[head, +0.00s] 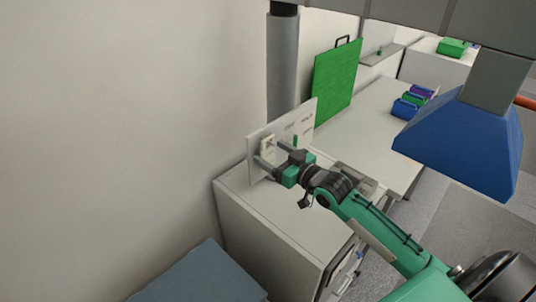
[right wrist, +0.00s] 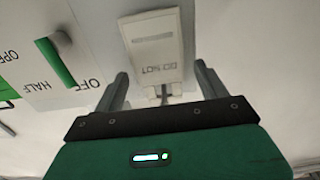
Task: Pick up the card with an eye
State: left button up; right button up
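A pale card (right wrist: 152,48) with a slot-like mark near one end and upside-down printed words, seemingly "DO NOT", is at the upright white panel (head: 302,117). It also shows small in the head view (head: 267,144), at the panel's left part. I cannot tell whether the slot is its eye or how it is held up. My right gripper (head: 272,154) is open in front of the panel. In the right wrist view, its two grey fingers (right wrist: 160,72) are apart, one on each side of the card's lower end, with no clear contact. My left gripper is not in view.
A green lever (right wrist: 57,62) beside labels "HALF" and "OFF" is left of the card. The panel stands on a white cabinet (head: 275,238) against the wall. A green board (head: 335,80), blue bin (head: 404,109) and large blue hood (head: 460,145) are farther right.

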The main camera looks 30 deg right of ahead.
jog(key=c, duration=0.8)
jog(key=shift+c, duration=0.2)
jog(key=shift+r+b, duration=0.15)
jog(key=shift+b, duration=0.55)
jog(key=b+v, duration=0.5)
jog(key=v, duration=1.3)
